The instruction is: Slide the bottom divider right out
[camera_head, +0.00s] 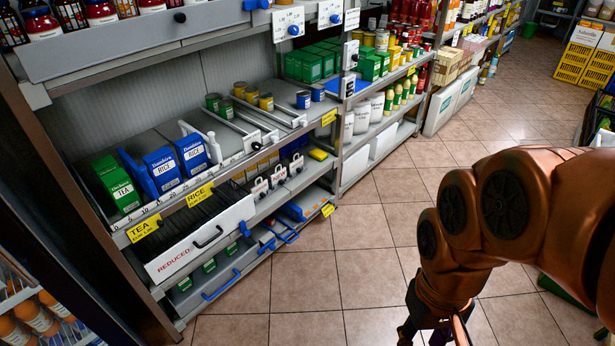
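The shelf unit stands at the left. On its middle shelf, a thin blue upright divider (137,176) stands between the green tea box (115,185) and the blue rice boxes (162,170). A pale divider (188,129) stands right of the rice boxes. Lower down are several small white handled pieces (261,188). On the bottom level, blue handles (221,286) show at the front edge; I cannot tell which piece is the bottom divider. My gripper (434,335) hangs at the bottom edge, over the floor, well right of the shelf, touching nothing visible. Its fingertips are cut off.
A white-fronted drawer (200,240) marked REDUCED juts out below the tea and rice. The tiled floor (310,285) between shelf and arm is clear. Yellow crates (585,65) stand at the far right. Orange bottles (35,315) fill a rack at the lower left.

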